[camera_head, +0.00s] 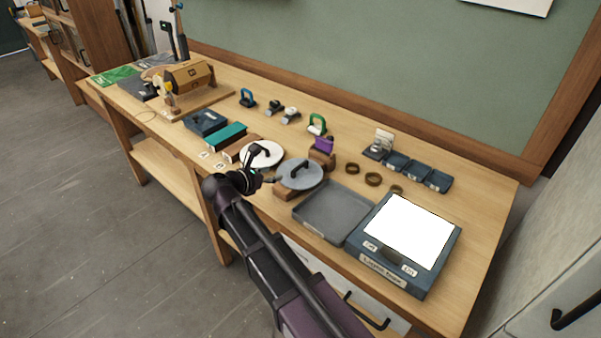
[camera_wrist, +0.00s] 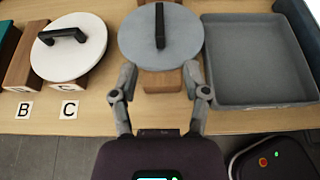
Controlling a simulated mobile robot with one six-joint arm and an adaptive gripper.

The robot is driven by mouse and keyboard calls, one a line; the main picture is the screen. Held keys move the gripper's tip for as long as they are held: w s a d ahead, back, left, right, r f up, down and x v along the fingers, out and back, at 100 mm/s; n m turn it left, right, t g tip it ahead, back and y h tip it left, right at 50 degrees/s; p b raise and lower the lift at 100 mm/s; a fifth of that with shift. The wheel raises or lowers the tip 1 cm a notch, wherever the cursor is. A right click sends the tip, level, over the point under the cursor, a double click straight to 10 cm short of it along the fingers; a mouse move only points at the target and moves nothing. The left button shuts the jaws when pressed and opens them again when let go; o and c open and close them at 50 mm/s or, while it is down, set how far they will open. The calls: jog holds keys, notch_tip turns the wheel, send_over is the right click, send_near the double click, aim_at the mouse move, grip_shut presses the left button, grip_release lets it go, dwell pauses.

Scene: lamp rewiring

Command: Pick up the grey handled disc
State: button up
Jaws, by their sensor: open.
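The grey handled disc (camera_head: 300,174) lies on a wooden block on the workbench, with a black bar handle on top. In the wrist view the disc (camera_wrist: 180,45) is at top centre, its handle running away from me. My gripper (camera_wrist: 160,85) is open and empty there, its two fingers apart at the near edge of the disc and short of the handle. In the head view my gripper (camera_head: 258,177) is just left of the grey disc, partly in front of the white disc (camera_head: 265,152). The white disc also has a black handle.
A grey tray (camera_wrist: 262,95) stands close to the right of the grey disc. A lit light box (camera_head: 430,265) is beyond it. Cards B (camera_wrist: 23,110) and C (camera_wrist: 69,109) lie in front of blocks at left. Rings (camera_head: 373,179) and a purple item (camera_head: 324,145) sit behind.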

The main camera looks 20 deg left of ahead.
jog(key=b, duration=0.3)
send_near(299, 166)
jog(key=shift+x, duration=2.6)
jog(key=shift+b+x, duration=1.15)
jog(key=shift+x, duration=1.45)
grip_shut()
